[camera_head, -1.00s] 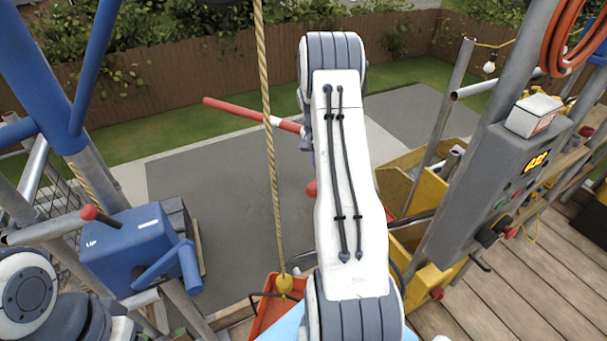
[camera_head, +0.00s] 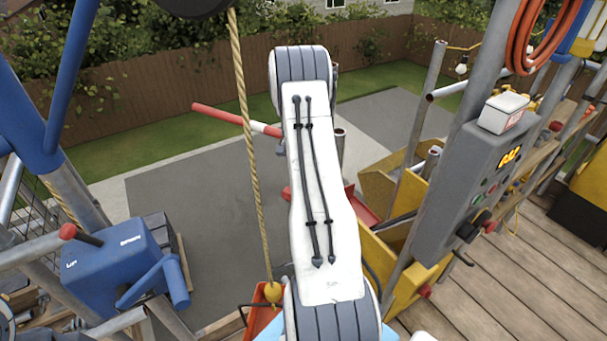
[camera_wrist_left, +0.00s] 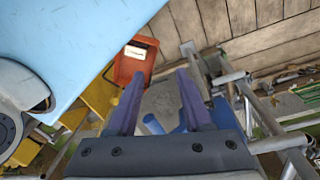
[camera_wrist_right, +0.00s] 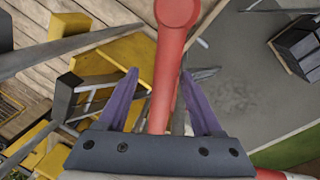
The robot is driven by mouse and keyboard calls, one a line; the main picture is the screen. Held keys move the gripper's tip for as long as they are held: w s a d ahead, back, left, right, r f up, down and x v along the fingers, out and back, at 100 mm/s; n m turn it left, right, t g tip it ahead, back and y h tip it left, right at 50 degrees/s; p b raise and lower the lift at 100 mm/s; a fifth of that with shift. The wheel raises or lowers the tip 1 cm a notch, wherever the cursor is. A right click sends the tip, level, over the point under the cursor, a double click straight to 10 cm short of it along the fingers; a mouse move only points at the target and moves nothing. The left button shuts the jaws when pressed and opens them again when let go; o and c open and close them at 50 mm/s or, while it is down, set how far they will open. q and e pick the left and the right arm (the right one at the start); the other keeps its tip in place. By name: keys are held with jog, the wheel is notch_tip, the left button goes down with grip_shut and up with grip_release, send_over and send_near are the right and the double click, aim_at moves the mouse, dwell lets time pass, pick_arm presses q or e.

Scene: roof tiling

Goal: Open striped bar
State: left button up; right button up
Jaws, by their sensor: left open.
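The striped red and white bar (camera_head: 235,119) reaches out over the paving in the head view. Its right part is hidden behind my right arm, whose gripper is also hidden there. In the right wrist view my right gripper (camera_wrist_right: 162,95) is open, with a red rod with a rounded end (camera_wrist_right: 166,60) showing between its fingers. I cannot tell whether they touch. A red and white piece, apparently the bar (camera_wrist_right: 285,158), shows at the lower right. My left gripper (camera_wrist_left: 157,97) is open and empty in the left wrist view, away from the bar.
A rope (camera_head: 248,130) hangs left of my right arm above an orange-red bucket (camera_wrist_left: 133,66). A blue winch box (camera_head: 105,255) stands at left. A grey control panel (camera_head: 470,165) and yellow bins (camera_head: 400,265) stand at right. Bare planks (camera_head: 530,270) lie at lower right.

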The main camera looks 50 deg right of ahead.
notch_tip(320, 180, up, 10)
jog(key=w+b, duration=0.2)
jog(key=shift+a+r, duration=0.15)
jog(key=shift+a, duration=0.1)
dwell(0.6)
